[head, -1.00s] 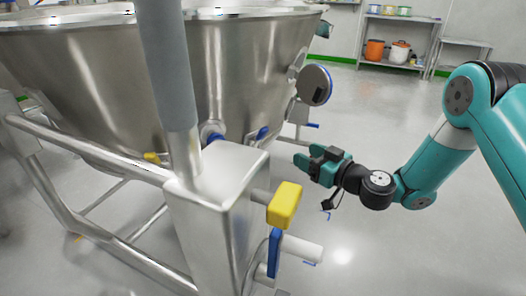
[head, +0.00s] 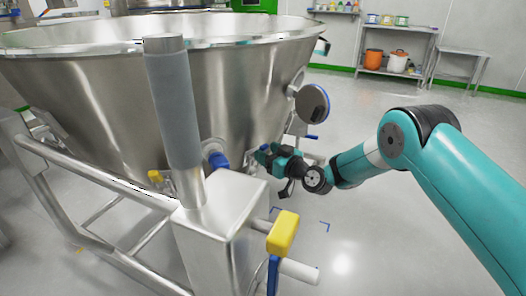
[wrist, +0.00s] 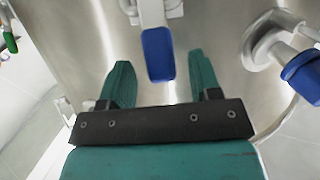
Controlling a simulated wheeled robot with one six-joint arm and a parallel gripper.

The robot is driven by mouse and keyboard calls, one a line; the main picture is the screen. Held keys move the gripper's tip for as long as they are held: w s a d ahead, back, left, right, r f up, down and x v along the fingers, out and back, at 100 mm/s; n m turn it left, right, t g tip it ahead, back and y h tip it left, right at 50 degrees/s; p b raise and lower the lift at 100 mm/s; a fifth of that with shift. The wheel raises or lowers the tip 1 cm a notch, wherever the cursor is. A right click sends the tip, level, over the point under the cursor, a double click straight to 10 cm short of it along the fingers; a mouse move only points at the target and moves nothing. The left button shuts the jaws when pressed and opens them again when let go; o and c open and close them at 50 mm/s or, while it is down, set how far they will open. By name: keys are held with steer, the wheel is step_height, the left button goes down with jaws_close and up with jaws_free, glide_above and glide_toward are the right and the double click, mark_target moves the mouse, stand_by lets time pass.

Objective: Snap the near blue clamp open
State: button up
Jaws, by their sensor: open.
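In the wrist view, a blue clamp lever (wrist: 158,55) hangs from a pale metal mount on the steel bowl's wall, ahead of and between my fingers. My gripper (wrist: 160,68) is open around the lever's line, with a gap on both sides and nothing held. I cannot tell whether the lever reaches in between the fingertips. In the head view my gripper (head: 265,153) is beside the steel bowl (head: 120,85), and hides the clamp there. A blue-ended fitting (head: 220,161) is left of it, and a blue-capped fitting (wrist: 303,76) shows at right in the wrist view.
A steel post with a grey sleeve (head: 172,105) and a housing with a yellow knob (head: 283,233) stand in front, left of my arm. A round disc (head: 312,104) juts from the bowl beyond my gripper. Floor at right is clear up to the shelves (head: 394,50).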

steer(key=shift+x, duration=1.3)
jaws_close()
steer(key=shift+b, duration=0.3)
steer(key=shift+a+f, duration=0.1)
steer(key=shift+f, duration=0.05)
